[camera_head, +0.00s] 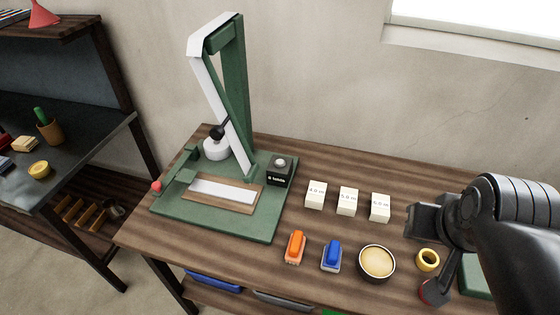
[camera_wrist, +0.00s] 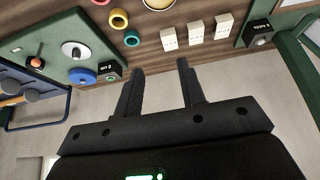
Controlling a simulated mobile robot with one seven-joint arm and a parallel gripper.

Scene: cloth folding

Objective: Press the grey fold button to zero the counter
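The grey fold button (camera_head: 280,163) is a round knob on top of a small black counter box (camera_head: 279,179). The box sits at the right edge of a green base plate (camera_head: 262,228). Its small white lettering is too fine to read surely. In the wrist view a black box with a grey button (camera_wrist: 259,41) shows at the upper right, beyond the fingers. My gripper (camera_head: 417,220) is above the right part of the table, well to the right of the button. In the wrist view its fingers (camera_wrist: 160,67) are apart with nothing between them.
Three white labelled blocks (camera_head: 347,201) stand between my gripper and the counter box. An orange stapler-like item (camera_head: 295,247), a blue one (camera_head: 331,255), a round tin (camera_head: 377,262) and a yellow ring (camera_head: 427,260) lie nearer the front. A tall green post (camera_head: 236,85) rises behind the plate.

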